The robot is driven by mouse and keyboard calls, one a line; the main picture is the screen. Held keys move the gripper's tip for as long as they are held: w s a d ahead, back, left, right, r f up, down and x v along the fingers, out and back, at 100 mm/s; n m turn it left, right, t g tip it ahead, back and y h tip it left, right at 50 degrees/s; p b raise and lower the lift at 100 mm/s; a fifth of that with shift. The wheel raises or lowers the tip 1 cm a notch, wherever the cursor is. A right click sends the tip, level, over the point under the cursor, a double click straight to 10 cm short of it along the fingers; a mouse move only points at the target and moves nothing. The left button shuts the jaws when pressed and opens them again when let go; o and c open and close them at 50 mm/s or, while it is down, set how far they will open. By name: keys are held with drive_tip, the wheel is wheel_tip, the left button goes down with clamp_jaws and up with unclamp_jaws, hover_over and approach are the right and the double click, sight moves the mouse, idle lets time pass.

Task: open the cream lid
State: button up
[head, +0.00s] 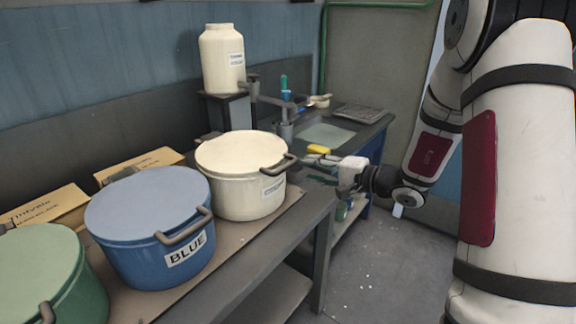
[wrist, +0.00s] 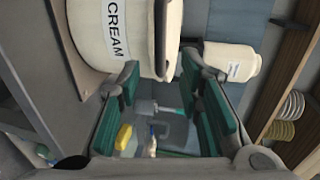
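The cream pot (head: 246,198) stands on the bench at the right end of a row of pots. Its cream lid (head: 236,150) looks closed. A grey-brown handle (head: 279,166) sticks out on the pot's right side. My gripper (head: 312,170) is just right of this handle, its fingers pointing towards the pot. The wrist view is turned sideways; the pot (wrist: 92,45), with a CREAM label, and its handle (wrist: 160,40) lie at the top. There my gripper (wrist: 160,70) is open, with its green-padded fingers apart. The handle appears beyond the fingertips; contact cannot be told.
A blue pot (head: 150,245) and a green pot (head: 45,275) stand to the left. A cream jar (head: 222,65) sits on a stand behind. A yellow sponge (head: 318,149) lies by the sink area. The floor (head: 385,265) right of the bench is clear.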

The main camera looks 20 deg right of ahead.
sight(290, 166)
drive_tip(key=x, duration=0.8)
drive_tip(key=shift+w+a+f, duration=0.1)
drive_tip(key=shift+w+a, duration=0.15)
drive_tip(key=shift+c, duration=0.5)
clamp_jaws()
